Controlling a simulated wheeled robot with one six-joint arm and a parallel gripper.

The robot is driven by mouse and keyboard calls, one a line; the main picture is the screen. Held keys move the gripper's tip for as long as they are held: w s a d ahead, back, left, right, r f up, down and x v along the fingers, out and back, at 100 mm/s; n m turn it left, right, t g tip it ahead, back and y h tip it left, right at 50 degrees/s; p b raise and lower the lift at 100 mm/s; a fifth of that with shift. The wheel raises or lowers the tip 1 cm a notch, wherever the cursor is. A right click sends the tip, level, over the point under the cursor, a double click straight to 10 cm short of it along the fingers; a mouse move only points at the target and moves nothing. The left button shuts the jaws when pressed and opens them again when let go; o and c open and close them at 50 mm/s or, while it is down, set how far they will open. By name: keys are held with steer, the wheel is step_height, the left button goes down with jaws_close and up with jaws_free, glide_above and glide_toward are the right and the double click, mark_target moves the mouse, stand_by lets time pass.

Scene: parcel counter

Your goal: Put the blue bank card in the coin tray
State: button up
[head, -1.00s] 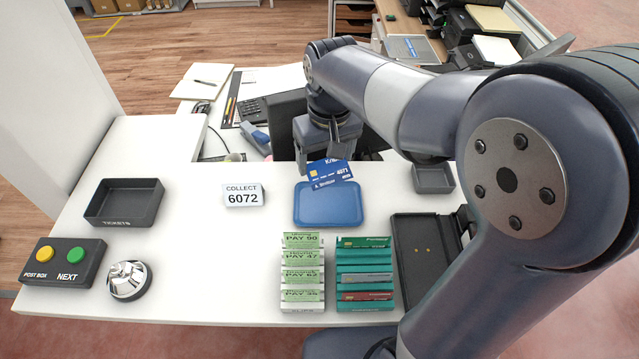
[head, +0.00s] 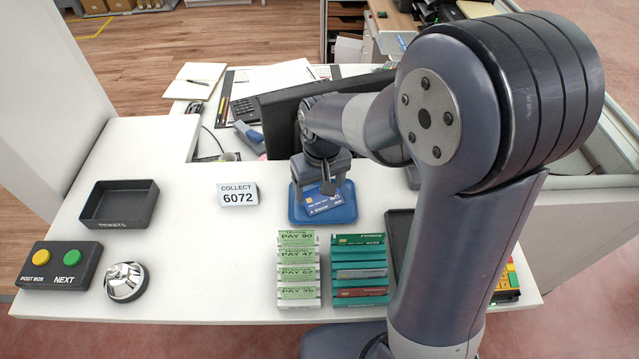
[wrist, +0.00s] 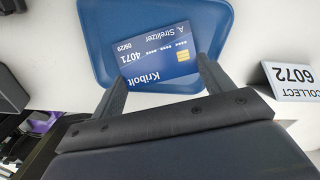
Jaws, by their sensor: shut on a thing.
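The blue bank card (head: 318,201) is held by my gripper (head: 325,186), low over the blue coin tray (head: 338,217) on the white counter. The wrist view shows the card (wrist: 157,54) between the two fingertips (wrist: 163,72), with its printed face and gold chip toward the camera. The coin tray (wrist: 100,30) lies around and behind the card in that view. I cannot tell whether the card touches the tray floor. My gripper covers the tray's back part in the head view.
A COLLECT 6072 sign (head: 238,194) stands left of the tray. Green-labelled PAY slips (head: 298,265) and a rack of cards (head: 360,268) stand in front of it. The counter's middle-left is clear.

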steer(key=o, duration=0.9)
steer(key=shift+f, duration=0.1)
steer(key=shift+o, duration=0.2)
step_height(320, 180, up, 12)
steer(key=s, duration=0.1)
steer(key=shift+d, duration=0.2)
